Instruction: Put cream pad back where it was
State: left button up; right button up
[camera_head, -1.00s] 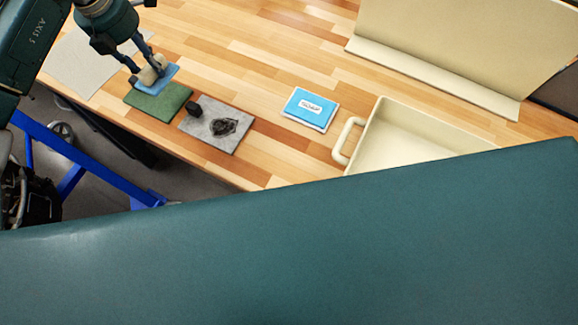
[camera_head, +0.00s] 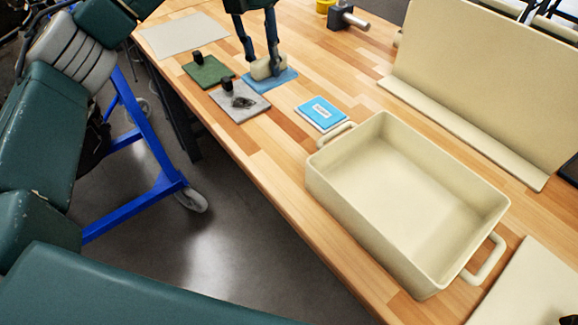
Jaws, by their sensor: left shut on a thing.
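My left gripper (camera_head: 262,62) reaches down from the top with its fingers shut on a cream block (camera_head: 268,68). The block is on a flat blue pad (camera_head: 284,80), beside the far right edge of a grey pad (camera_head: 243,110). I cannot tell whether the blue pad touches the table. The grey pad has a dark stain and a black knob. A green pad (camera_head: 207,74) with a black knob lies to its left. A pale sheet (camera_head: 184,33) lies at the far left. My right gripper is not in view.
A blue labelled box (camera_head: 322,113) lies right of the pads. A cream tray (camera_head: 322,186) with handles fills the middle right. A cream upright panel (camera_head: 480,75) stands behind. A metal tool (camera_head: 343,17) lies at the back. Bare wood shows between the pads and panel.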

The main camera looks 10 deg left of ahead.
pick_arm(q)
notch_tip(320, 180, down, 16)
jog(key=p, duration=0.3)
jog(key=shift+w+a+r, duration=0.1)
notch_tip(320, 180, down, 4)
jog(key=shift+p, duration=0.85)
jog(key=shift+f, duration=0.3)
jog(key=o, duration=1)
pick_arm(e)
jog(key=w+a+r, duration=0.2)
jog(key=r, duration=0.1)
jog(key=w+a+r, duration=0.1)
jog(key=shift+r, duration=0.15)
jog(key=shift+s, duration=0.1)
